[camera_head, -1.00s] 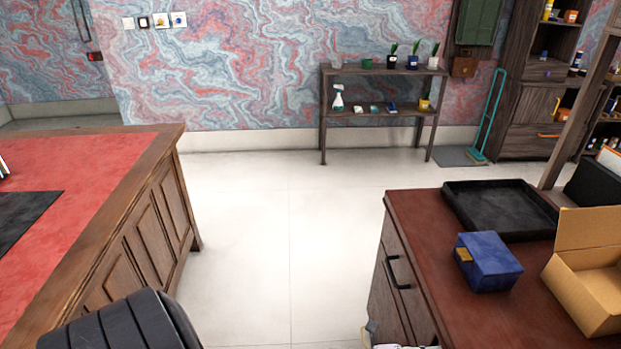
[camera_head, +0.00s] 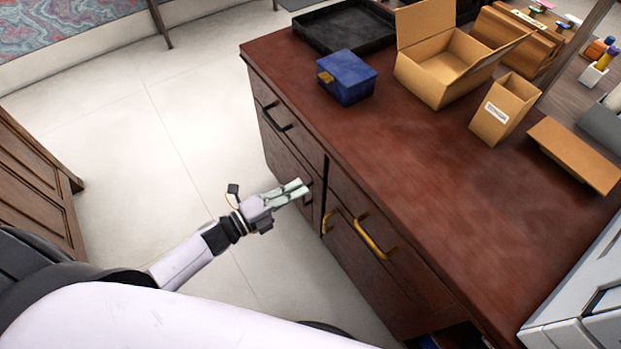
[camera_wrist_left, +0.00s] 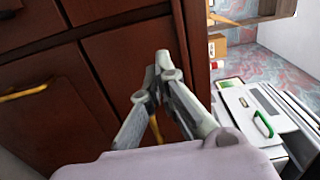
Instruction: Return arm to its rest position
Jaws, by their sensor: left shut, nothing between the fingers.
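My left arm comes in from the lower left in the head view. Its gripper (camera_head: 296,191) is close to the front of the wooden desk cabinet (camera_head: 450,215), near the drawer and door handles. The fingers are together and hold nothing. In the left wrist view the gripper (camera_wrist_left: 163,65) also shows shut, with its fingertips in front of the brown cabinet front (camera_wrist_left: 120,60). I cannot tell whether the fingertips touch the cabinet. My right gripper is not in view.
Yellow handles (camera_head: 371,237) and a black handle (camera_head: 276,116) stick out from the cabinet front. On top are a blue box (camera_head: 347,80), an open cardboard box (camera_head: 440,75), a black tray (camera_head: 345,22) and a small carton (camera_head: 500,112). Floor (camera_head: 160,125) left of the cabinet is clear.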

